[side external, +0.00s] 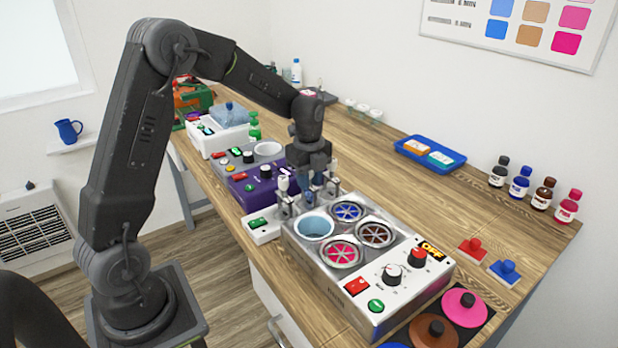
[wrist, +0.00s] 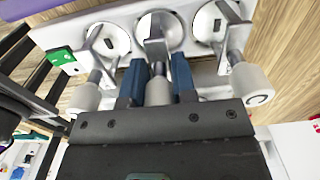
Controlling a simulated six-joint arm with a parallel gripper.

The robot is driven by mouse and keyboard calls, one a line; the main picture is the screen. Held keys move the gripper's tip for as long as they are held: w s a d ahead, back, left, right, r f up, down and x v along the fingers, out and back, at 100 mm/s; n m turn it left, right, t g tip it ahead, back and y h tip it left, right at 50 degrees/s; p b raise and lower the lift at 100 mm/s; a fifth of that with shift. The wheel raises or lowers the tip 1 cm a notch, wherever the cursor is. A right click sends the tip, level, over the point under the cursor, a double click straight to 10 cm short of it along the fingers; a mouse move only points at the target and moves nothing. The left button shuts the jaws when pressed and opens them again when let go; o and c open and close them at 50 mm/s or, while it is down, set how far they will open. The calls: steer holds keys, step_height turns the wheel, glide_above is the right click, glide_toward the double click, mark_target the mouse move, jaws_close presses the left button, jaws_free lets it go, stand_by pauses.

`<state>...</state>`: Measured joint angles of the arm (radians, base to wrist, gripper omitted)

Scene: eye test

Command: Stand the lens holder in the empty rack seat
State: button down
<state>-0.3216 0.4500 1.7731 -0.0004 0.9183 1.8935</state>
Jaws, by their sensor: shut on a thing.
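My gripper (side external: 318,192) is over the near-middle of the bench, with its jaws pointing down. In the wrist view its two blue fingers (wrist: 157,72) are shut around the white grip of the middle metal holder (wrist: 158,92), which I take as the lens holder. A white rack (wrist: 75,34) with a green switch carries three round silver seats in a row. The middle holder is in line with the middle seat (wrist: 172,28); I cannot tell whether it rests there or hangs above. Similar holders with white grips stand at the left (wrist: 86,98) and right (wrist: 250,84).
A silver machine (side external: 350,290) with four round wells, one of them pale blue inside, stands close in front of the gripper. A purple box (side external: 250,190) is behind the rack. A blue tray (side external: 430,153) and several small bottles (side external: 520,182) are further right. The bench middle beyond is clear.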

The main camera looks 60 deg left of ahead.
steer(key=shift+f, duration=0.15)
steer(key=c, duration=0.8)
jaws_free()
steer(key=shift+c, duration=0.2)
steer(key=shift+o, duration=0.4)
steer(key=shift+o, duration=1.2)
steer(key=shift+r, duration=3)
